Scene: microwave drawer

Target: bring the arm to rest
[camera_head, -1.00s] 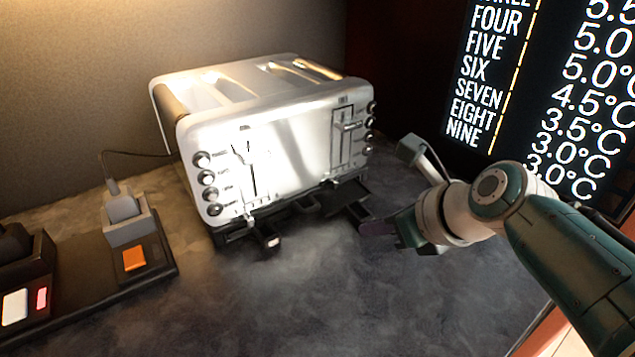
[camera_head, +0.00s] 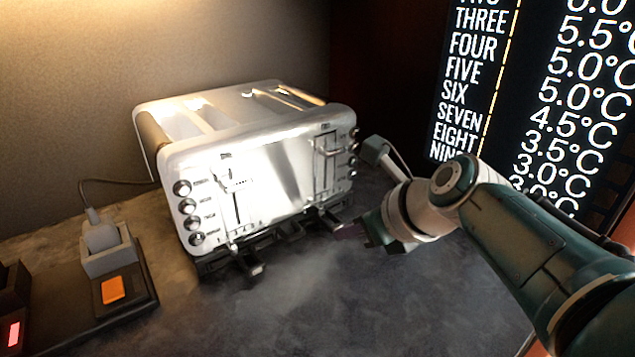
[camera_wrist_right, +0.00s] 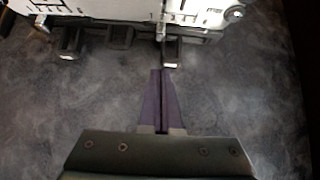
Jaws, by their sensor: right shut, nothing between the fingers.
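My right arm (camera_head: 500,215) comes in from the right in the head view. Its gripper (camera_head: 348,232) is low over the dark counter, in front of the right part of a white toaster (camera_head: 265,180). In the right wrist view the purple fingers of the gripper (camera_wrist_right: 160,75) are shut together with nothing between them. Their tips point at the toaster's front and lie near a black tray lever (camera_wrist_right: 173,52); whether they touch it I cannot tell. My left gripper is not in view.
A power strip (camera_head: 140,300) with a plug (camera_head: 100,238) and an orange switch (camera_head: 113,290) lies at the left. A black board (camera_head: 480,90) with temperature figures stands at the right. The counter (camera_head: 330,310) in front of the toaster is clear.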

